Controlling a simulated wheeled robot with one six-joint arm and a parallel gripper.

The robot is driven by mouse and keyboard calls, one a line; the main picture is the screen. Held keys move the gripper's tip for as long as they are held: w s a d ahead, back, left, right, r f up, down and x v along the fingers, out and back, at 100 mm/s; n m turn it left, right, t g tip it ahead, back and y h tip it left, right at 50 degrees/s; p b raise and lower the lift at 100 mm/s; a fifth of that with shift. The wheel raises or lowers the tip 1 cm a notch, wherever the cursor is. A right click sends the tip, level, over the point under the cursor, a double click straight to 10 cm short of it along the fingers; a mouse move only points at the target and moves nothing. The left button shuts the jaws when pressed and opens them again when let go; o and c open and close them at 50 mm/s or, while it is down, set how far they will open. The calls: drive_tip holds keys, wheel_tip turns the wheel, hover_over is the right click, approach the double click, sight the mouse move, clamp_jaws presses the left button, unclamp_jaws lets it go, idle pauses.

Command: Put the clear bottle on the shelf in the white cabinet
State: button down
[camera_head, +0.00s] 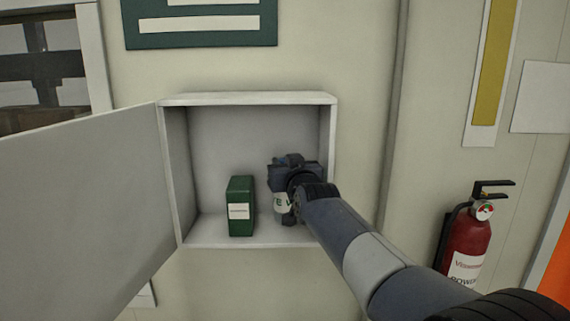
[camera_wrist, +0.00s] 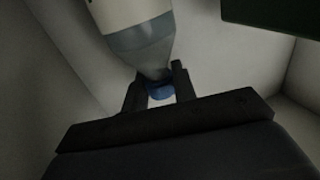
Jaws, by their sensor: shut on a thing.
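The white cabinet (camera_head: 245,99) hangs on the wall with its door (camera_head: 85,200) swung open to the left. My gripper (camera_wrist: 158,88) reaches into its right half and is shut on the blue-capped neck of the clear bottle (camera_wrist: 140,42). In the head view the bottle (camera_head: 281,206) shows below the gripper (camera_head: 287,176), with part of a white label visible. It looks about upright over the cabinet's bottom shelf (camera_head: 265,237). I cannot tell whether its base touches the shelf. The gripper and wrist hide its upper part in the head view.
A dark green box (camera_head: 240,207) stands on the shelf left of the bottle, with a gap between them. It also shows at the wrist view's upper right (camera_wrist: 270,15). The cabinet's right wall (camera_head: 329,150) is close to my gripper. A red fire extinguisher (camera_head: 468,240) is farther right.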

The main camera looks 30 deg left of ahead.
idle(0.3)
drive_tip(key=shift+f, duration=0.15)
drive_tip(key=c, duration=1.4)
unclamp_jaws()
drive_tip(key=shift+c, duration=0.2)
drive_tip(key=b+v, duration=0.4)
drive_tip(key=v, duration=0.8)
